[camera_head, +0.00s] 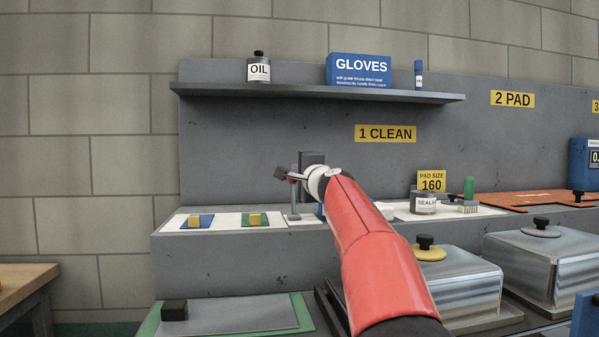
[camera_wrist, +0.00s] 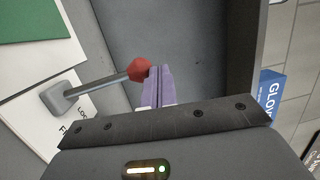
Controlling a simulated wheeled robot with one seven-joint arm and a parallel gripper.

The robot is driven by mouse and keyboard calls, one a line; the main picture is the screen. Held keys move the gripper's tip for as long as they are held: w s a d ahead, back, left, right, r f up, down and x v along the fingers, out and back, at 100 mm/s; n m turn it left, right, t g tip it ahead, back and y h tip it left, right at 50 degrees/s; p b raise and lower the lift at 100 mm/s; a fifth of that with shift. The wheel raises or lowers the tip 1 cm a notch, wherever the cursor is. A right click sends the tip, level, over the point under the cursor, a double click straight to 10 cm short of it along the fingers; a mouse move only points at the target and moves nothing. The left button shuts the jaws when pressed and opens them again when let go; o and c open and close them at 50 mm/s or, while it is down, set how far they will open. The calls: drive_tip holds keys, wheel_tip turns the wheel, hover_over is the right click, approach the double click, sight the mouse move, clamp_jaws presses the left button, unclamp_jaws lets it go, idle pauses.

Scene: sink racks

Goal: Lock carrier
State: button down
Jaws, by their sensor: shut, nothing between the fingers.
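A lever (camera_wrist: 102,84) with a red ball knob (camera_wrist: 140,69) rises from a small grey base (camera_wrist: 66,98) in the wrist view. A white label beside the base is partly legible. My gripper (camera_wrist: 160,72) has its purple fingers closed together, with the tips right beside the knob. I cannot tell whether they touch it. In the head view, my gripper (camera_head: 294,170) is at the lever (camera_head: 294,204), on the grey ledge below the "1 CLEAN" sign. My red arm hides part of this area. I cannot tell which part is the carrier.
Blue (camera_head: 206,224) and green (camera_head: 245,223) pads with yellow blocks lie left of the lever. A grey upright block (camera_head: 312,158) stands behind my gripper. A shelf (camera_head: 320,93) hangs above.

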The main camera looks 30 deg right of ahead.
drive_tip(key=shift+w+d, duration=0.25)
drive_tip(key=shift+w, duration=0.7)
